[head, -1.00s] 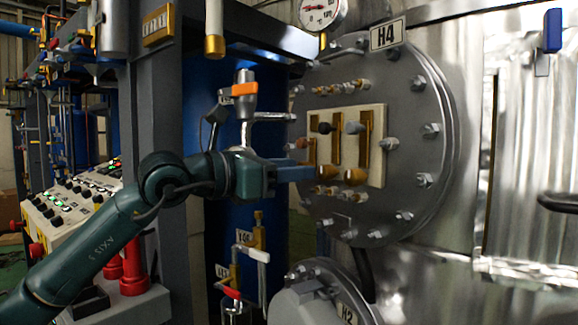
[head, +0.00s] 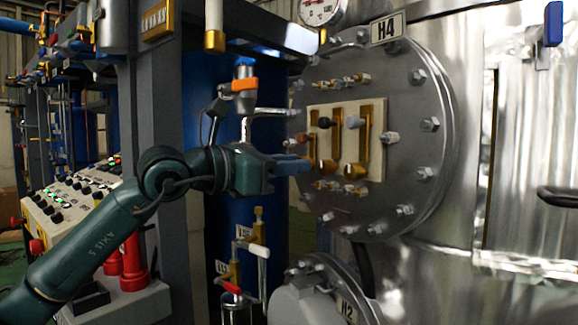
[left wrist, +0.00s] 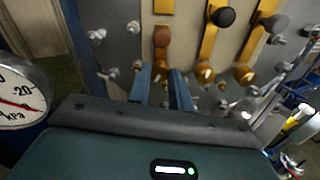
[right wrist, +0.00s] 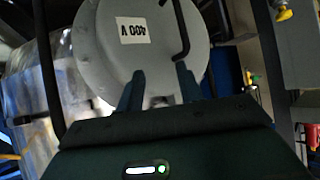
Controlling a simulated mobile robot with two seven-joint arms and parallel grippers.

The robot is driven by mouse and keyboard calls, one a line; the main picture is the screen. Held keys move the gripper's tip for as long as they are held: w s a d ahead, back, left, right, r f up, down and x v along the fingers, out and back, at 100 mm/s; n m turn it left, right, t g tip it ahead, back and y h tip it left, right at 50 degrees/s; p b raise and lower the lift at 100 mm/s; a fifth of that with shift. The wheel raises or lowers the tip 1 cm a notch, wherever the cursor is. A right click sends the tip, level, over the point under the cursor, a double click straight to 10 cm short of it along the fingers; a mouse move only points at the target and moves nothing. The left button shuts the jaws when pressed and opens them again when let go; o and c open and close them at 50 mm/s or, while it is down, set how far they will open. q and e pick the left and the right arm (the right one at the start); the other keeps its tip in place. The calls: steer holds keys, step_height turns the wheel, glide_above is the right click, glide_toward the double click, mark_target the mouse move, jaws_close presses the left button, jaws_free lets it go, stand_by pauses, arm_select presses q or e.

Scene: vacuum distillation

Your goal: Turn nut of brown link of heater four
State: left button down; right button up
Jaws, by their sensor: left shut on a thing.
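The heater panel marked H4 (head: 388,28) has a beige plate (head: 375,120) with several upright brass links. The leftmost is the brown link (left wrist: 163,6), with a brown knob (head: 302,137), also in the left wrist view (left wrist: 161,38). The other two links carry a black knob (left wrist: 223,16) and a grey knob (left wrist: 277,22). My left gripper (head: 308,165) is shut at the brown link's lower end, below the brown knob. Its fingers mostly hide the nut there. My right gripper (right wrist: 158,80) is open and empty, seen only in the right wrist view.
Silver bolts (head: 430,124) ring the round flange and stand out around the plate. A pressure gauge (left wrist: 20,98) is near my left wrist. A lower heater cover (head: 318,297) lies below. A grey cover labelled 400 V (right wrist: 132,30) is in front of my right gripper.

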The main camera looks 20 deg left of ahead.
arm_select(q)
steer(key=shift+f+m+b, duration=0.1)
steer(key=shift+m+b, duration=2.3)
steer(key=shift+m, duration=12.4)
arm_select(e)
steer(key=shift+w+a+f+n+t+y, duration=0.15)
steer(key=shift+w+a+f+t+y, duration=0.1)
steer(key=shift+a, duration=0.25)
steer(key=shift+w+a+f+n+t+y, duration=0.15)
steer(key=shift+w+a+y, duration=0.1)
steer(key=shift+a, duration=0.2)
